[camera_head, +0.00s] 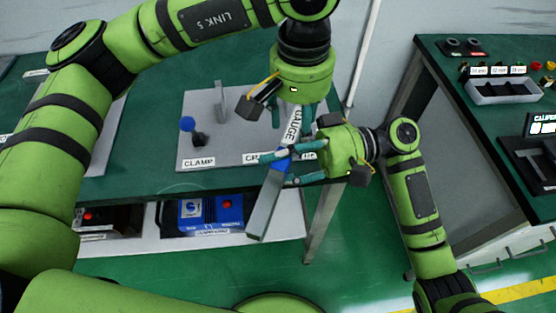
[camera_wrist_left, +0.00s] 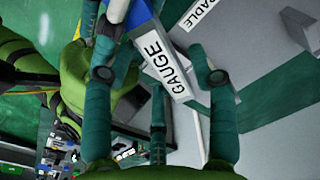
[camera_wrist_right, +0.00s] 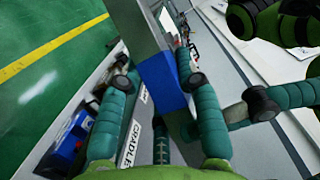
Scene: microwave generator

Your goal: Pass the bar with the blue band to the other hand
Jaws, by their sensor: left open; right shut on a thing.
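The grey bar (camera_head: 264,207) is held tilted in the air in front of the table edge. It has a blue band (camera_head: 283,164) and a white GAUGE label on its upper part. My right gripper (camera_head: 279,168) is shut on the bar at the blue band; the right wrist view shows the band (camera_wrist_right: 163,84) between its fingers. My left gripper (camera_head: 290,121) is open, above the right one, with its fingers around the labelled upper end. In the left wrist view the labelled end (camera_wrist_left: 166,66) lies between the spread fingers. Contact there cannot be told.
A grey plate (camera_head: 225,160) with CLAMP and cradle labels, a blue-knobbed clamp (camera_head: 190,128) and an upright block lies on the green table behind. A blue box (camera_head: 210,212) sits on the lower shelf. Another table with a grey tray (camera_head: 502,91) stands right.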

